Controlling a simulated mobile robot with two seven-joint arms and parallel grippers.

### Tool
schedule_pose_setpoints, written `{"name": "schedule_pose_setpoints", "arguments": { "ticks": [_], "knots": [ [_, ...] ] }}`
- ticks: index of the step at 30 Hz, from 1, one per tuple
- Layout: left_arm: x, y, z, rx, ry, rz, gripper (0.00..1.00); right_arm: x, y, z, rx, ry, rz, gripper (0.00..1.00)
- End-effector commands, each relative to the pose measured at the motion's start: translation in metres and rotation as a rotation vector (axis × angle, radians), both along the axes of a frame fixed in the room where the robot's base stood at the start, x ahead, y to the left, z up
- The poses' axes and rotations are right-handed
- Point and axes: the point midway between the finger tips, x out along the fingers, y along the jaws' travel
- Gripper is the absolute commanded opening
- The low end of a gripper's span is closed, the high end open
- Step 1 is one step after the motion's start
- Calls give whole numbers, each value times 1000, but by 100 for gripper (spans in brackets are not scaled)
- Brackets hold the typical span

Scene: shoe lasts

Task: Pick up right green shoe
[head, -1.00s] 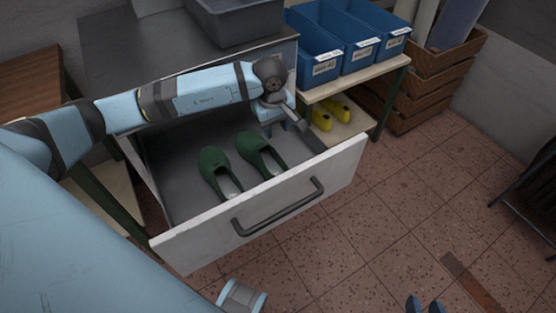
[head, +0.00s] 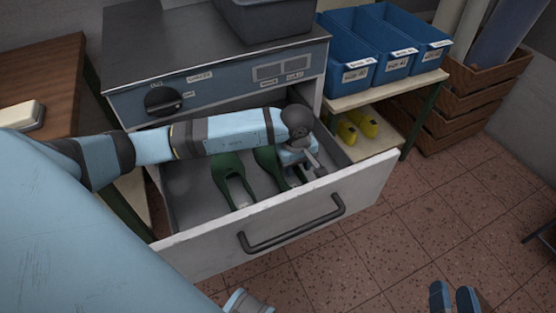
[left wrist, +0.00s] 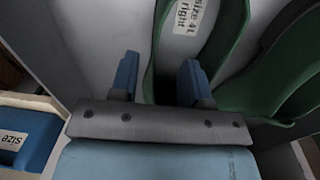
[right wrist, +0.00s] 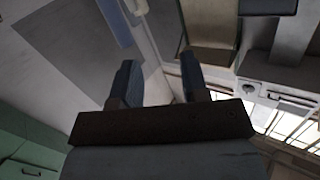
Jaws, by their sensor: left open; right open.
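Two green shoes lie side by side in the open drawer (head: 205,220). The right green shoe (head: 266,160) is the one nearer the blue bins and is partly covered by my left arm. The left wrist view shows its label, "size 41 right" (left wrist: 187,18). The other green shoe (head: 229,168) lies left of it and shows at the right of the left wrist view (left wrist: 285,85). My left gripper (head: 312,168) is open at the right shoe; its fingers (left wrist: 160,80) appear across one edge of the shoe, contact unclear. My right gripper (head: 454,298) is open and empty over the floor.
The drawer's white front with its dark handle (head: 292,225) stands before the shoes. Blue bins (head: 346,64) stand on a shelf at the right, with yellow shoe-like items (head: 360,122) below. A grey tub (head: 268,14) sits on the cabinet.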

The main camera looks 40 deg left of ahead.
Motion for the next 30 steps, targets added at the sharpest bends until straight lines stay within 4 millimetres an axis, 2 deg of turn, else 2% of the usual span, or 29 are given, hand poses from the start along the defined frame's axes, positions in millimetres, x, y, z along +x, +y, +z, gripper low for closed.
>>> {"name": "schedule_pose_setpoints", "arguments": {
  "ticks": [3, 11, 13, 17, 18, 26, 30],
  "knots": [
    [-2, -3, -11, -1, 0, -3, 43, 1, 4, 7, 24, -39, 9, 41],
    [-3, -4, -11, -1, -2, -3, 43, 1, 5, 11, 30, -48, 11, 41],
    [-3, -4, -11, -1, -2, -3, 31, 1, 5, 11, 30, -48, 11, 41],
    [-3, -4, -11, -1, -2, -3, 2, 1, 5, 10, 30, -47, 11, 41],
    [-3, -4, -11, -1, -2, -3, 0, 1, 5, 10, 30, -47, 11, 41],
    [-2, -4, -10, -1, -3, -3, 0, 1, 5, 10, 29, -47, 11, 41],
    [-1, -4, 1, 0, -5, -3, 0, 1, 4, 12, 24, -41, 10, 41]
  ]
}}
